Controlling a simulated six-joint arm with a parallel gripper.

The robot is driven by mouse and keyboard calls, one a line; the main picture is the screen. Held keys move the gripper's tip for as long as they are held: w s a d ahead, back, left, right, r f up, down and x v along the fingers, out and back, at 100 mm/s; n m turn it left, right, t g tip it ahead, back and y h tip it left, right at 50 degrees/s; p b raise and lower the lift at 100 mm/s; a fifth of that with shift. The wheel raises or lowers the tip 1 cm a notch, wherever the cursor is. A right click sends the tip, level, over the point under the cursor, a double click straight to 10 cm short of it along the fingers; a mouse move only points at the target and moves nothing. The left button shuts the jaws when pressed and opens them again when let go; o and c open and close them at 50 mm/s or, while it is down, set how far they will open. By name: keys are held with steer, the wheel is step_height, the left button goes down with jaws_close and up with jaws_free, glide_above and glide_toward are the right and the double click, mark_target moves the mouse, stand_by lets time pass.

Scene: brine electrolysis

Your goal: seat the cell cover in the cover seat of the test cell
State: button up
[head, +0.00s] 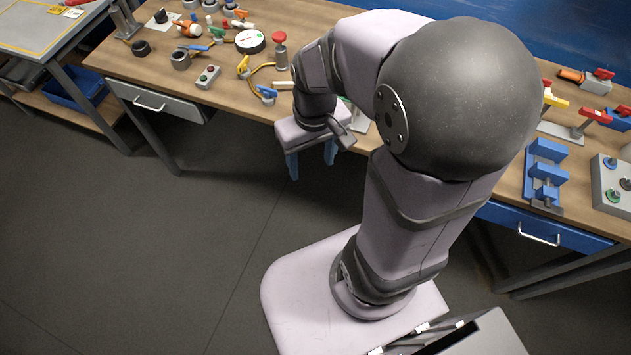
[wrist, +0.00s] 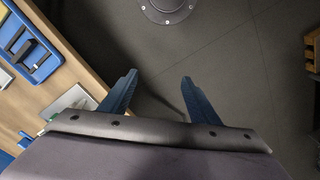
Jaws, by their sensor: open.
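My gripper (head: 312,166) hangs in front of the bench's front edge, over the floor, with its two blue fingers pointing down. In the wrist view my gripper (wrist: 158,82) shows its fingers wide apart with nothing between them, only dark floor. I cannot pick out the cell cover or the test cell with certainty. A light plate with a green part (wrist: 70,107) lies on the bench left of the fingers in the wrist view. My arm hides the middle of the bench in the head view.
The wooden bench (head: 225,95) carries a red-knobbed post (head: 280,50), a round dial (head: 250,41), a button box (head: 207,77) and cables on the left. A blue fixture (head: 547,170), red-handled clamps (head: 596,116) and a grey control box (head: 611,184) stand right. Floor in front is clear.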

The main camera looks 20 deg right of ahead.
steer(key=shift+m, duration=0.4)
steer(key=s, duration=0.1)
steer(key=s+f, duration=0.1)
steer(key=s, duration=0.1)
steer(key=s+a, duration=0.1)
steer(key=shift+s+f, duration=0.25)
steer(key=shift+f, duration=0.15)
stand_by(0.4)
